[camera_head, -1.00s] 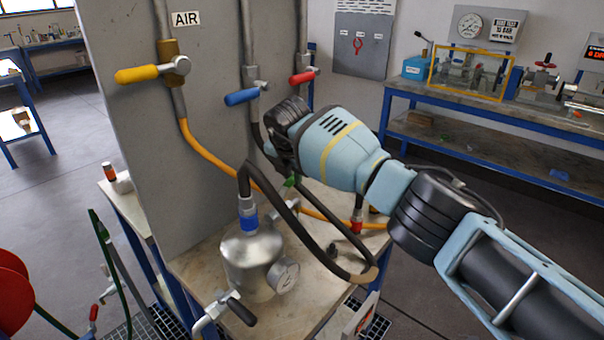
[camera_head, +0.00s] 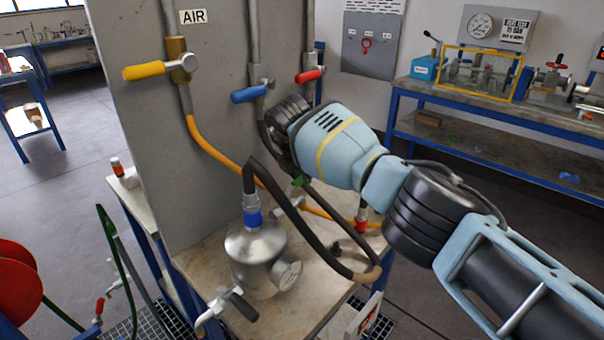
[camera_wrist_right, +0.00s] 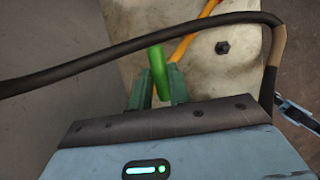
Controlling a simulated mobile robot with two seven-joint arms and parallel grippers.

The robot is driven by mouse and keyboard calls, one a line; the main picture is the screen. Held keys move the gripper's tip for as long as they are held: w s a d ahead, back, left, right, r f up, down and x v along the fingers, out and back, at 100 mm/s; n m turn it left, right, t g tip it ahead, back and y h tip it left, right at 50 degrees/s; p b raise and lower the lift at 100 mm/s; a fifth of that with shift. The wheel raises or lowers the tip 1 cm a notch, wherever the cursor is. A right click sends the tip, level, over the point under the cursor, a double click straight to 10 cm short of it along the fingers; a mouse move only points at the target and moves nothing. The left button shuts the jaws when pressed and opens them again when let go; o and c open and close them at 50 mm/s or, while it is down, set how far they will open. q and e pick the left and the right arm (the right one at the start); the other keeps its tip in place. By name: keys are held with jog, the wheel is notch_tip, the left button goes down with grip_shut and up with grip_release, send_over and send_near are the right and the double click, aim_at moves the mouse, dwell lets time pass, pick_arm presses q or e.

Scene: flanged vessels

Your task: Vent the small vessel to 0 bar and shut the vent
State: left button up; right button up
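The small vessel (camera_head: 257,246) is a shiny metal pot standing on the worktop, with a blue collar and a black hose on top. A round gauge (camera_head: 287,274) faces front right; its reading is too small to tell. A black-handled valve (camera_head: 240,302) sits at its front. My right gripper (camera_wrist_right: 159,88) reaches down behind the black hose. In the right wrist view its dark green fingers stand on both sides of a green handle (camera_wrist_right: 158,68) and seem to touch it. In the head view the gripper hides most of this handle (camera_head: 298,181). My left gripper is out of view.
A grey panel carries a yellow-handled AIR valve (camera_head: 155,70), a blue handle (camera_head: 250,94) and a red handle (camera_head: 310,76). An orange hose (camera_head: 215,155) and the black hose (camera_head: 318,241) loop close to my right gripper. A blue bench (camera_head: 500,120) stands at the right.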

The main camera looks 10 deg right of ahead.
jog(key=o, duration=0.4)
jog(key=shift+d, duration=0.1)
jog(key=shift+o, duration=0.2)
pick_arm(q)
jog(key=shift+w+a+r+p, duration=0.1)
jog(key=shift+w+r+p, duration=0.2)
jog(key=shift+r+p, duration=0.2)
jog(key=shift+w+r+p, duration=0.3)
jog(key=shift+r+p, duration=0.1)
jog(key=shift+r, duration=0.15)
pick_arm(e)
jog(key=v, duration=0.8)
jog(key=shift+f, duration=0.1)
